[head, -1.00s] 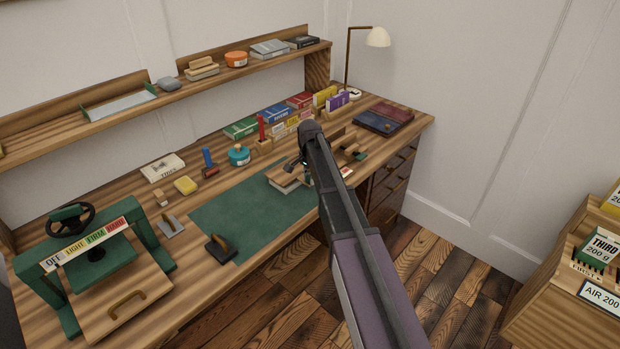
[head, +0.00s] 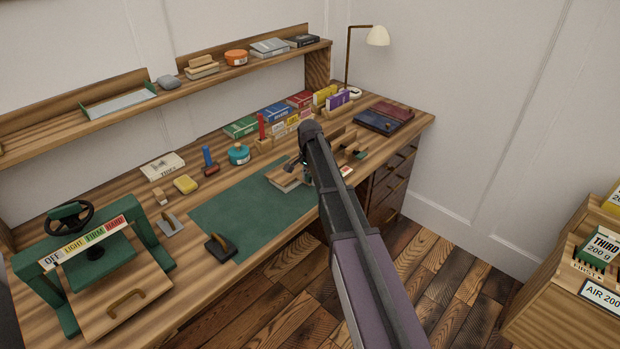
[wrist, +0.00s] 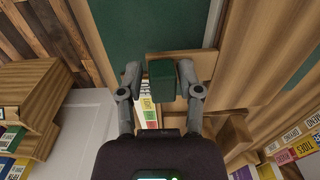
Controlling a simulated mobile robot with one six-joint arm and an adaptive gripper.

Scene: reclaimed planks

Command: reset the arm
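My arm reaches over the desk (head: 180,275) in the head view and hides most of my gripper. A small part of the gripper shows beside a wooden-topped block (head: 284,179) on the green mat (head: 225,212). In the wrist view my gripper (wrist: 160,70) has its two fingers spread. I cannot tell how far the fingertips are above these things.
A green press (head: 95,250) stands at the left. A black-based, wooden-handled tool (head: 220,247) sits on the mat's near edge. Boxes (head: 277,117), a teal pot (head: 238,155) and a lamp (head: 377,36) stand toward the back. A wooden cabinet (head: 555,305) is at the right.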

